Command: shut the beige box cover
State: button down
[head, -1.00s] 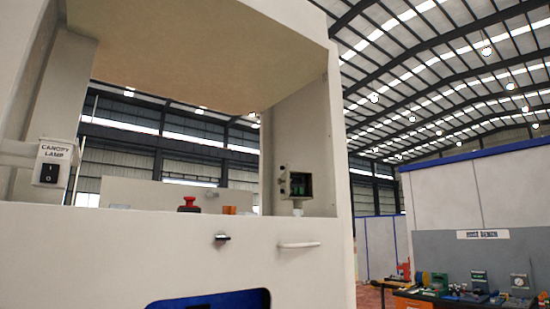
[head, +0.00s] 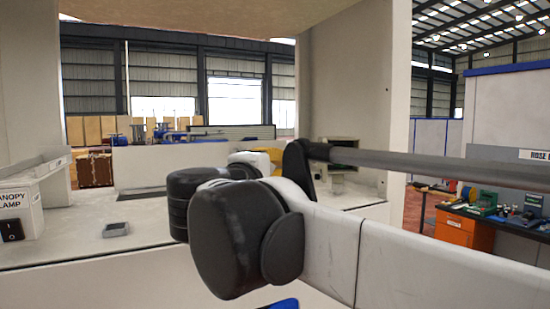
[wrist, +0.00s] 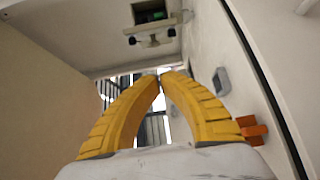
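The beige box (head: 345,143) is on the right inside the canopy opening in the head view, partly hidden behind my arm. In the wrist view the box (wrist: 149,11) is at the top, with its dark interior and some green showing, so it stands open. A pale strip runs along its edge there; I cannot tell whether this is the cover. My gripper (wrist: 160,74) has yellow fingers with their tips together and nothing seen between them. It is apart from the box. In the head view only a little yellow of my gripper shows behind my arm.
A small grey tray (head: 116,229) lies on the white counter (head: 70,251). The canopy lamp switch box (head: 22,215) is at the left. An orange block (wrist: 252,130) shows in the wrist view. The canopy's right post (head: 345,85) stands near my arm.

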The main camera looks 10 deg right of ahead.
jog(key=w+d+p, duration=0.3)
jog(key=w+d, duration=0.2)
jog(key=d, duration=0.3)
jog(key=shift+p, duration=0.4)
